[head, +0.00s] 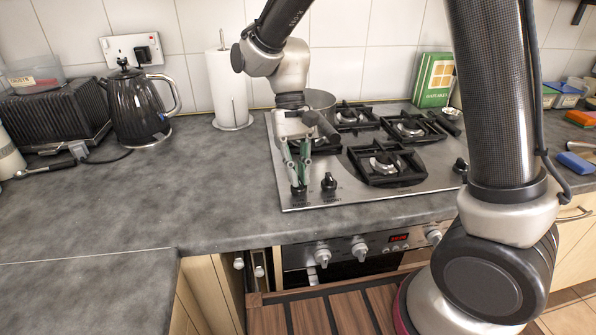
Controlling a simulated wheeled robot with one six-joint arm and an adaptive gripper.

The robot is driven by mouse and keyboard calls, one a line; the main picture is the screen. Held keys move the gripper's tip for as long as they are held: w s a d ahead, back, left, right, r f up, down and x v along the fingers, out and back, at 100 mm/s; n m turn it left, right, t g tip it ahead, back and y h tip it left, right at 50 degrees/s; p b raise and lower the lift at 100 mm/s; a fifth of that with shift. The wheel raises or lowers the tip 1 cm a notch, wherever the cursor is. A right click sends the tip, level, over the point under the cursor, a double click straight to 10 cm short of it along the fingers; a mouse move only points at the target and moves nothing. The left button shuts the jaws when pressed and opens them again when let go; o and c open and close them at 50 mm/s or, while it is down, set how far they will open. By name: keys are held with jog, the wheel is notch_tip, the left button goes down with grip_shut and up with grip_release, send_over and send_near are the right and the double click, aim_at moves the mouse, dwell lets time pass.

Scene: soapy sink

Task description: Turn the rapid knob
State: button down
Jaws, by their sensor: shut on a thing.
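The steel gas hob (318,199) is set in the grey worktop and carries black knobs along its front edge. My gripper (299,180) points down at the hob's front left corner, its fingers closed on the leftmost black knob (299,188). The fingers hide the upper part of that knob. A second black knob (329,181) stands free just to the right of my gripper. Another black knob (460,166) shows farther right, beside my arm. Small markings lie in front of the two left knobs, too small to read, so I cannot tell which is marked rapid.
A pan (320,99) stands on the hob behind my gripper. Black burner grates (386,165) lie to the right. A paper towel roll (228,88), kettle (138,105) and toaster (55,115) stand at the back left. The worktop left of the hob is clear.

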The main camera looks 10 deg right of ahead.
jog(key=n, duration=0.2)
jog(key=n+h, duration=0.1)
jog(key=n, duration=0.1)
jog(key=shift+a+h, duration=0.15)
jog(key=shift+h, duration=0.15)
jog(key=n, duration=0.2)
jog(key=n+t+h, duration=0.1)
jog(key=n, duration=0.1)
jog(key=shift+s+a+n, duration=0.15)
jog(key=shift+s+n, duration=0.05)
jog(key=shift+n, duration=0.2)
jog(key=n+t+h, duration=0.1)
jog(key=n+t, duration=0.1)
jog(key=n, duration=0.2)
jog(key=shift+s, duration=0.1)
jog(key=shift+s+n+t+h, duration=0.1)
jog(key=shift+n+t+h, duration=0.4)
jog(key=shift+n, duration=1.5)
jog(key=c, duration=1.5)
grip_release()
jog(key=shift+a+y, duration=0.1)
jog(key=shift+y, duration=0.2)
